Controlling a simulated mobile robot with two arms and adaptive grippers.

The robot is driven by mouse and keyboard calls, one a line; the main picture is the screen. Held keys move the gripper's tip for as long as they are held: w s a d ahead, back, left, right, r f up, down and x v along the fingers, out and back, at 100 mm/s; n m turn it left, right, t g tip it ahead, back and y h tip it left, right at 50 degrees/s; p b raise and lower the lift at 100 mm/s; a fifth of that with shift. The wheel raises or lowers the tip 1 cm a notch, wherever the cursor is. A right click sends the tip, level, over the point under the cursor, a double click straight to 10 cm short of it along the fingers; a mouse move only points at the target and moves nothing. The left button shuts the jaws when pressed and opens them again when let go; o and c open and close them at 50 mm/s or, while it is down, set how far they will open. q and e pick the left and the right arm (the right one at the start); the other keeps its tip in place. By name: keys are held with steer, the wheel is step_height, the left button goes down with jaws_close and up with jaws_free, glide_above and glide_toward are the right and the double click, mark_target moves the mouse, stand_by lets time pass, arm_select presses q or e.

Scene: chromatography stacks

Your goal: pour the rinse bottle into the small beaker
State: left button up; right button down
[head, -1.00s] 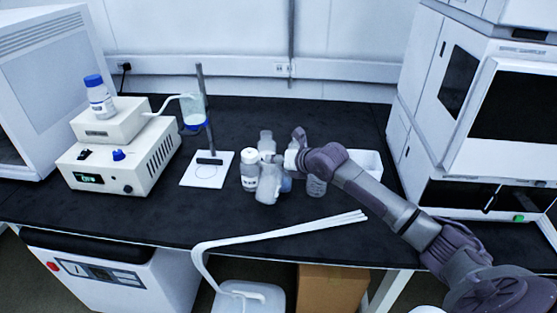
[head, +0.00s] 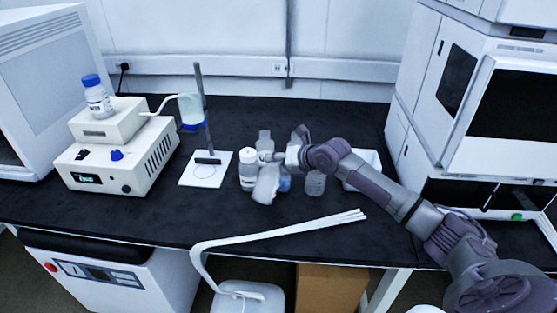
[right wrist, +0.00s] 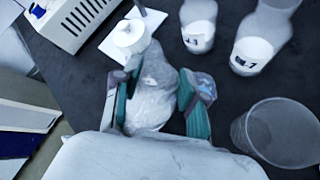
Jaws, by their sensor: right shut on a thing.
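My right gripper (head: 280,157) is shut on a pale translucent bottle (head: 266,184), which looks tilted among the other vessels. In the right wrist view the bottle (right wrist: 155,85) sits between the two teal fingers of the gripper (right wrist: 157,110). I cannot read a label on it. A clear, empty-looking beaker (right wrist: 280,132) stands at the lower right of the wrist view, apart from the fingers. I cannot tell which vessel is the small beaker. My left gripper is not in view.
A white-capped bottle (head: 248,168) stands close left of the held one. A stand with a white base (head: 207,178) is further left, a white tray (head: 357,185) right. The front bench strip is clear.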

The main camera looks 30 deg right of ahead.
steer(key=shift+w+d, duration=0.1)
stand_by(0.3)
steer(key=shift+d+f+m+y+b, duration=0.1)
steer(key=shift+f+m+y+b, duration=0.25)
steer(key=shift+b, duration=0.25)
steer(key=shift+w+d+f+m+g+y+b, duration=0.15)
steer(key=shift+f+m+g+y+b, duration=0.25)
steer(key=shift+b, duration=0.75)
